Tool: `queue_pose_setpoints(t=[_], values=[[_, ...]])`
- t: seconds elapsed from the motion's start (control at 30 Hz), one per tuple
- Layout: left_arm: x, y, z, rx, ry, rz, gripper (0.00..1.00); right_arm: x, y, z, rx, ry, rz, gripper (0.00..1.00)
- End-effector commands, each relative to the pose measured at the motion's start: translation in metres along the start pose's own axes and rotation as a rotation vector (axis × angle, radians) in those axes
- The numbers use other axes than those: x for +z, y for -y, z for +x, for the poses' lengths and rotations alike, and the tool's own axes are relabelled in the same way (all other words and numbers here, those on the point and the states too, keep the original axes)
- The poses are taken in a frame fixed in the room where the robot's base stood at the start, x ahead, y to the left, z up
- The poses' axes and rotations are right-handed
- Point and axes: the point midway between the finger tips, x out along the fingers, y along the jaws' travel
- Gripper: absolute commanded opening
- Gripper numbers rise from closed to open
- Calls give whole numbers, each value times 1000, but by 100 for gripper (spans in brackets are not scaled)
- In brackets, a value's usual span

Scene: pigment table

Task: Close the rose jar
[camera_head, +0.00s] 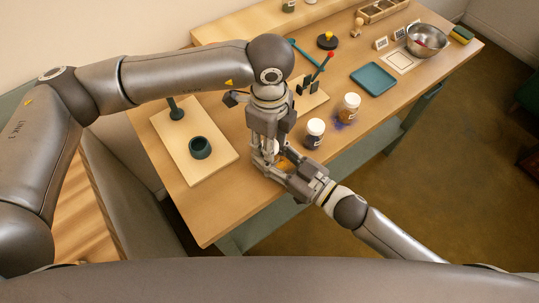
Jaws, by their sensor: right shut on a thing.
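My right gripper (279,171) comes in from the lower right and is shut on a small jar at the table's front edge, apparently the rose jar. Its fingers and my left gripper hide most of the jar, so its contents cannot be made out. My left gripper (265,150) points down directly above it. A bit of white (275,147), perhaps the lid, shows between the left fingers. Whether the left fingers are closed on it, and whether it touches the jar, I cannot tell.
A jar with dark contents (315,134) and an orange-brown jar (349,108), both white-lidded, stand just right of my grippers. A board (174,150) with a dark mortar (200,148) is left. A teal tray (374,78) and metal bowl (427,39) stand farther right.

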Motion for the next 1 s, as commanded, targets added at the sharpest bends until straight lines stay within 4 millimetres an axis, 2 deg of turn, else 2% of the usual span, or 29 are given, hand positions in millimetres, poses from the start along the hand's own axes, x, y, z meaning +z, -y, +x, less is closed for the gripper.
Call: queue_pose_setpoints(t=[0.3,0.63,0.67,0.7,0.8,1.0], values=[[0,0,0,0,-1,255,5,0,0,0,0,0,0,0],[0,0,0,0,-1,280,5,0,0,0,0,0,0,0],[0,0,0,0,-1,280,38,0,0,0,0,0,0,0],[0,0,0,0,-1,280,43,0,0,0,0,0,0,0],[0,0,0,0,-1,279,56,0,0,0,0,0,0,0],[0,0,0,0,0,279,56,0,0,0,0,0,0,0]])
